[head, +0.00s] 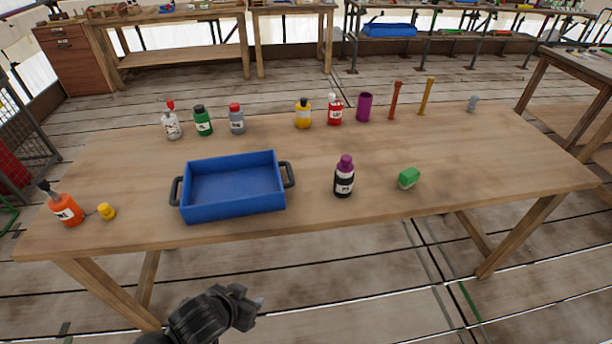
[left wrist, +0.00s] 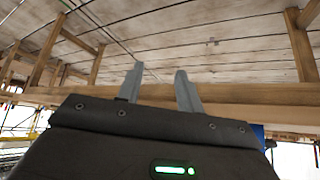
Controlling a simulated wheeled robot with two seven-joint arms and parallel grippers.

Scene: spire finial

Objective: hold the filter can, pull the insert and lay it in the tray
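The blue tray (head: 232,209) with two dark handles stands empty on the table, left of the middle. A dark can or bottle with a white label and a purple top (head: 344,180) stands upright right of the tray. An open-looking purple cylinder (head: 364,107) stands at the back. I cannot tell for sure which is the filter can; no separate insert is clear. My left gripper (head: 257,302) is below the table's front edge, away from these objects. In the left wrist view its two fingers (left wrist: 160,70) are apart with nothing between them. My right gripper is not in view.
On the wooden table (head: 290,148), several bottles line the back, beside two upright rods (head: 395,100). An orange bottle (head: 66,208) and a yellow piece (head: 107,212) are at the left. The front right is clear.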

